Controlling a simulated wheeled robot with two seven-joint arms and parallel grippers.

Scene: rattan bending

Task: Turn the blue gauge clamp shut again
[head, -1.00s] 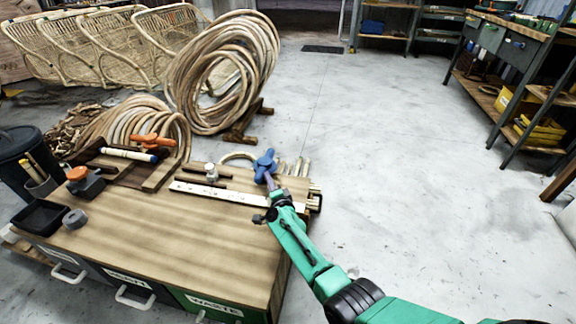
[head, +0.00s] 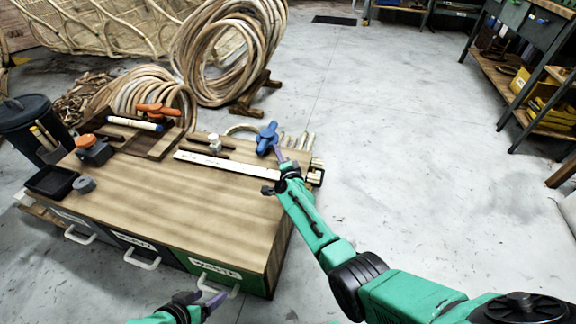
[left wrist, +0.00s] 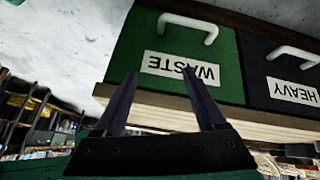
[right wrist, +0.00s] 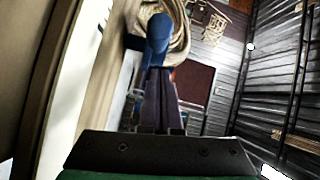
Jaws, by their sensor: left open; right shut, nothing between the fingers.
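The blue gauge clamp (head: 267,138) stands at the far right end of the wooden bench, with its lobed handle on top. My right gripper (head: 278,152) reaches it from the front right, with fingertips at or very close to the handle; I cannot tell whether they touch. In the right wrist view the blue handle (right wrist: 158,35) is just beyond the fingertips of the right gripper (right wrist: 158,72), which is shut with nothing between its fingers. My left gripper (head: 214,302) is low in front of the bench. In the left wrist view it (left wrist: 158,78) is open and empty, facing the drawers.
A white ruler (head: 228,163) lies along the bench near the clamp. An orange clamp (head: 156,109) and a black tray (head: 52,182) are at the left. A green WASTE drawer (head: 230,282) is in the bench front. Rattan coils (head: 228,50) stand behind.

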